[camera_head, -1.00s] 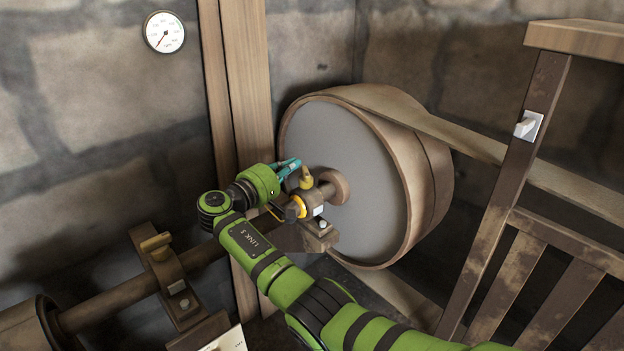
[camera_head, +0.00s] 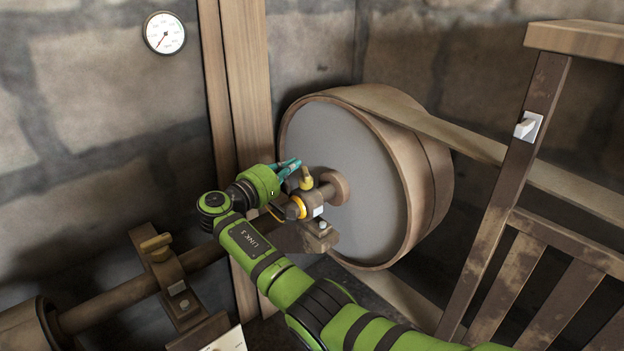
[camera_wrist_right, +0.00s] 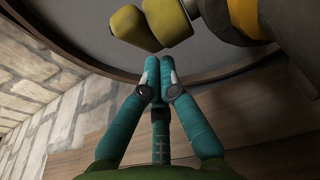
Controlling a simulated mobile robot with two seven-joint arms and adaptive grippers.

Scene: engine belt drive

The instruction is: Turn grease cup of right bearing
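The right bearing (camera_head: 315,197) holds the shaft just left of the large wheel, and its yellow grease cup (camera_head: 306,181) stands on top. The grease cup (camera_wrist_right: 165,24) is also at the top of the right wrist view, as yellow rounded parts. My right gripper (camera_head: 297,163) is beside the upper end of the cup, on its left. In the right wrist view, the teal fingertips of my right gripper (camera_wrist_right: 160,65) come together with nothing visible between them. They point at the cup from just below; I cannot tell whether they touch it. My left gripper is out of view.
The large wheel (camera_head: 345,165) with its belt (camera_head: 460,138) is right behind the bearing. The shaft (camera_head: 120,297) runs left to another bearing with a yellow cup (camera_head: 155,244). A wooden post (camera_head: 245,85) stands behind the gripper. A wooden railing (camera_head: 510,190) is at the right.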

